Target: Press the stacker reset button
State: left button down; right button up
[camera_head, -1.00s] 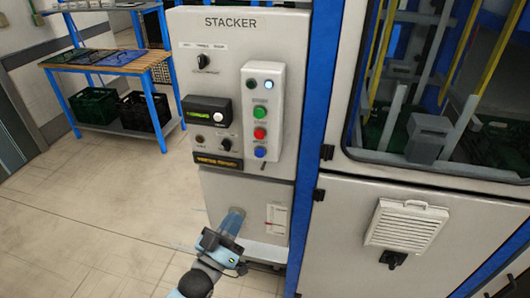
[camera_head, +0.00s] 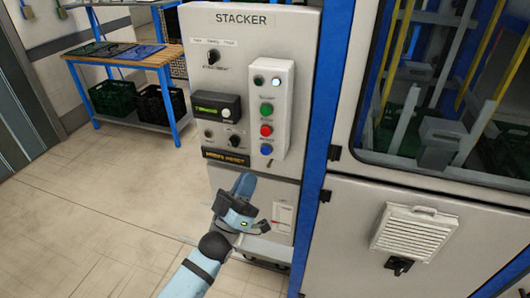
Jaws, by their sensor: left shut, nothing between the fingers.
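The stacker control panel (camera_head: 301,18) is a pale grey cabinet face labelled STACKER. Its raised button box (camera_head: 282,75) carries a column of buttons: a green one (camera_head: 266,109), a red one (camera_head: 266,130) and a blue one (camera_head: 266,149), with small lamps at the top. The labels beside them are too small to read. My left gripper (camera_head: 245,183) is shut and empty, in front of the lower cabinet, below the button box and apart from the blue button. My right gripper is not in view.
A display (camera_head: 217,107) and several dark knobs sit left of the buttons. A blue post (camera_head: 330,120) and a caged machine with a vented lower door (camera_head: 414,232) stand at the right. A blue-framed table (camera_head: 165,60) with crates stands at the back left. The floor at left is clear.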

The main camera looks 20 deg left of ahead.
aim_at(265, 151)
pick_arm(q)
jog(key=w+b, duration=0.2)
jog(key=w, duration=0.5)
jog(key=shift+w+d, duration=0.15)
jog(key=shift+w, duration=0.05)
dwell(0.5)
dwell(0.8)
jog(key=shift+w, duration=0.1)
dwell(0.4)
jog(key=shift+w, duration=0.35)
